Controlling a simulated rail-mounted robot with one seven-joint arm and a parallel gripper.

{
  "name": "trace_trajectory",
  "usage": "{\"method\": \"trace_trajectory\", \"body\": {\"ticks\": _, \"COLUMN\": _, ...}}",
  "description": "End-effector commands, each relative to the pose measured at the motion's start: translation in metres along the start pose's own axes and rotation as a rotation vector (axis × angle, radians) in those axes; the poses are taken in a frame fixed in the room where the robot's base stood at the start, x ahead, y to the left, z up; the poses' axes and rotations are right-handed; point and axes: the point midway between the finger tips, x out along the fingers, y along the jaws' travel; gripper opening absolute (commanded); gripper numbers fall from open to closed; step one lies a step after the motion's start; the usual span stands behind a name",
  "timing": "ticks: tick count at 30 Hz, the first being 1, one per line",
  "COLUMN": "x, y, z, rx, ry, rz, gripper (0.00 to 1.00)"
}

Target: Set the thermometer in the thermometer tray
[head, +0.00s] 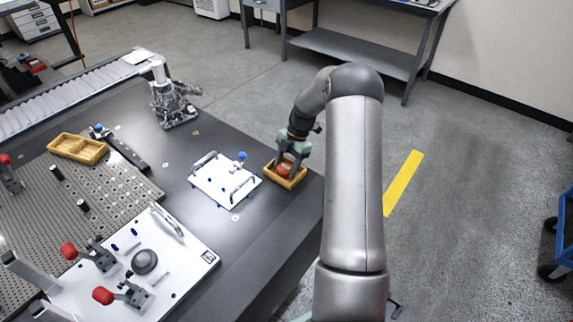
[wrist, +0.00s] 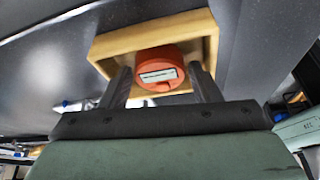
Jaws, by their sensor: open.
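The thermometer is a round orange-red body with a small pale display (wrist: 158,77); it also shows as an orange patch in the head view (head: 284,170). It sits inside the thermometer tray, a small light-wood open box (head: 298,183) near the table's right edge; the tray's rim also shows in the wrist view (wrist: 150,28). My gripper (head: 288,164) is over the tray, pointing down. In the wrist view its two dark fingers (wrist: 159,82) stand open on either side of the thermometer. Whether the fingers touch it I cannot tell.
A white plate with two handles and a blue-knobbed part (head: 215,185) lies just left of the tray. Farther left are a perforated plate (head: 100,215), another yellow tray (head: 65,148), a white fixture with red-tipped clamps (head: 170,265) and a grey casting (head: 175,105).

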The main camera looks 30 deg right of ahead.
Motion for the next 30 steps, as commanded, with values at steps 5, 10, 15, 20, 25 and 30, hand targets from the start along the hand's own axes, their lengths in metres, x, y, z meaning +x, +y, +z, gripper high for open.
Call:
{"method": "trace_trajectory", "body": {"ticks": 5, "x": -0.020, "y": 0.001, "z": 0.000, "rx": 0.000, "ry": -0.002, "rz": 0.004, "gripper": 0.57}}
{"method": "trace_trajectory", "body": {"ticks": 10, "x": -0.057, "y": 0.001, "z": 0.000, "rx": 0.000, "ry": -0.004, "rz": 0.005, "gripper": 0.57}}
{"method": "trace_trajectory", "body": {"ticks": 15, "x": -0.092, "y": 0.001, "z": 0.000, "rx": 0.000, "ry": -0.003, "rz": 0.003, "gripper": 0.57}}
{"method": "trace_trajectory", "body": {"ticks": 20, "x": -0.113, "y": 0.000, "z": 0.000, "rx": 0.000, "ry": -0.001, "rz": 0.002, "gripper": 0.57}}
{"method": "trace_trajectory", "body": {"ticks": 25, "x": -0.125, "y": 0.000, "z": -0.017, "rx": 0.044, "ry": -0.017, "rz": -0.011, "gripper": 0.57}}
{"method": "trace_trajectory", "body": {"ticks": 30, "x": -0.134, "y": -0.016, "z": -0.097, "rx": 0.333, "ry": -0.128, "rz": -0.041, "gripper": 0.57}}
